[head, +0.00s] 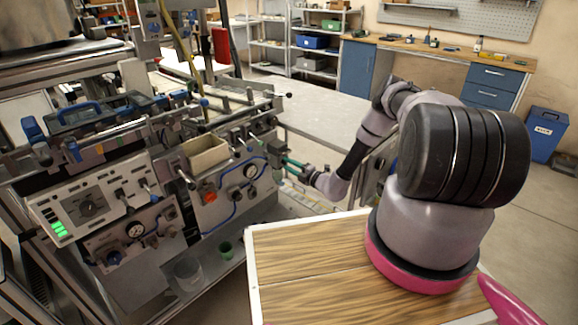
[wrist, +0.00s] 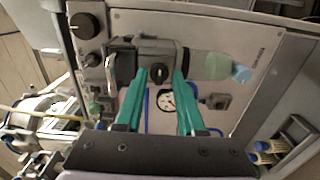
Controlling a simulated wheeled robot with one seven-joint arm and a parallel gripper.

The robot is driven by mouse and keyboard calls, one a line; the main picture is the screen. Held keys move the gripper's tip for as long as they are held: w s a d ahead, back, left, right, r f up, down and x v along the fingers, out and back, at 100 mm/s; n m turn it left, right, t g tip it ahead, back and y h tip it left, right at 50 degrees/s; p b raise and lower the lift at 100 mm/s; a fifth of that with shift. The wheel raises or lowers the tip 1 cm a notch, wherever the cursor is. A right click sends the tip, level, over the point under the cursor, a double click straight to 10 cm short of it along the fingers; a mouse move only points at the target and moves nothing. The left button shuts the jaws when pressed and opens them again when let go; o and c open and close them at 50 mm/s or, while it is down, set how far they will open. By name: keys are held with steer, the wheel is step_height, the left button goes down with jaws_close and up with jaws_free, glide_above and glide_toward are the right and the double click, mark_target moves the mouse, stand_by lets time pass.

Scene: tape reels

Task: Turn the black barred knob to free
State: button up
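A black knob (wrist: 160,75) with a raised bar sits on the face of a grey block (wrist: 125,68) in the wrist view. The bar looks roughly upright in that picture. My gripper (wrist: 160,74) has two green fingers, set apart, with their tips on either side of the knob. A gap seems to show between the knob and each finger; contact cannot be told. In the head view my gripper (head: 287,161) reaches the right end of the machine, at a dark grey block (head: 277,148). The knob itself cannot be made out there.
A clear bowl (wrist: 208,65) sits right of the knob, and a round gauge (wrist: 166,100) shows between my fingers. A round black knob (wrist: 85,24) is at upper left. In the head view, a beige bin (head: 206,153) and a red button (head: 209,193) are left of my gripper.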

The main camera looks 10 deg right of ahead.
steer(key=shift+o, duration=0.9)
steer(key=v, duration=1.1)
